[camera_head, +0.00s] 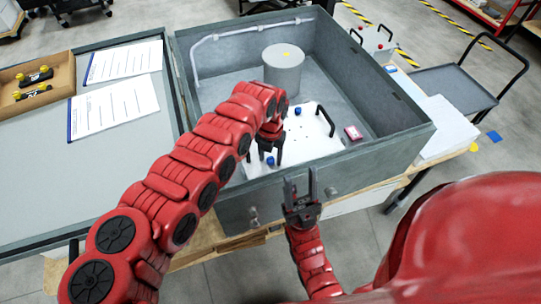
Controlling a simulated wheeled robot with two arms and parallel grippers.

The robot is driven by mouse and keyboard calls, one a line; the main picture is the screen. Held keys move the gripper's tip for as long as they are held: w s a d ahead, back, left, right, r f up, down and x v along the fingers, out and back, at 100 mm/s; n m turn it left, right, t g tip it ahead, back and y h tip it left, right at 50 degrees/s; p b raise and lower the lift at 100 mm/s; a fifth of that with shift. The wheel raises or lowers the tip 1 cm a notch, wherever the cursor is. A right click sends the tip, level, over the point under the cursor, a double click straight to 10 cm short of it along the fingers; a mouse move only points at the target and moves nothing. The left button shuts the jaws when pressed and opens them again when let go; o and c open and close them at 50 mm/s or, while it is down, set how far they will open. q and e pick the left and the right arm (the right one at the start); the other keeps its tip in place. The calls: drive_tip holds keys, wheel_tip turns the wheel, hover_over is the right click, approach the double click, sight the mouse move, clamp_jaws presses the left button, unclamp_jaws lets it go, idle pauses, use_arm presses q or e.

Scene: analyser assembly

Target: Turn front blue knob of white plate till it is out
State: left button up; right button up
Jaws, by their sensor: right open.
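The white plate (312,135) lies in the grey case, with a black handle (325,120) on its right part. The front blue knob (270,161) is near the plate's front left. Another blue knob (298,111) is farther back. My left gripper (270,157) points down at the front knob, its dark fingertips close to it. The arm covers part of the plate, and whether the fingers touch the knob is unclear. My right gripper (301,183) is open and empty, upright before the case's front wall.
The grey case (375,160) has high walls. A grey cylinder (284,69) and a small red item (353,133) are in it. Papers (112,105) and a wooden tray (38,85) lie on the left. A cart (455,85) stands at the right.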

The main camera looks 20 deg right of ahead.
use_arm(q)
clamp_jaws()
